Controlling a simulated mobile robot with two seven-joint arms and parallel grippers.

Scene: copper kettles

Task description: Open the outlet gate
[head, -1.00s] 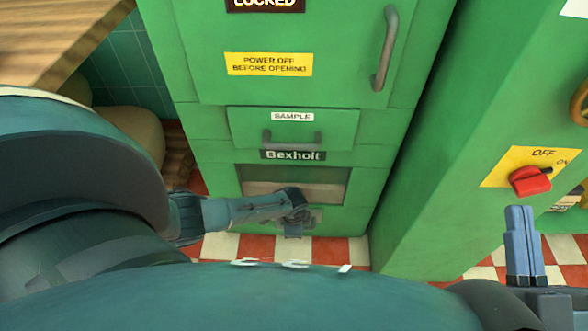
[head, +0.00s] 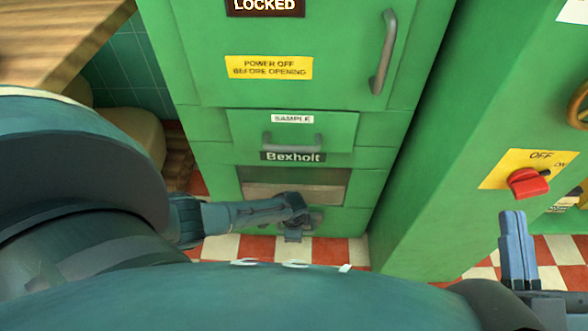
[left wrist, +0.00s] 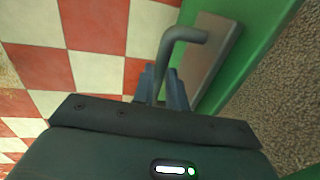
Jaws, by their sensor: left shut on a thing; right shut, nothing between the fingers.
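The outlet gate is a grey plate low on the green machine, and in the left wrist view the gate (left wrist: 213,62) shows with its bent grey handle (left wrist: 182,36). My left gripper (left wrist: 166,88) is shut on this handle, one finger on each side of it. In the head view my left gripper (head: 298,215) is below the Bexholt label and hides most of the gate and handle. My right gripper (head: 512,218) is shut and empty at the lower right, apart from the machine.
Above the gate are a window (head: 265,190), a sample drawer (head: 338,130) and a door marked locked (head: 290,30). A red switch (head: 530,183) sits on a green cabinet at right. A wooden table (head: 50,35) stands upper left.

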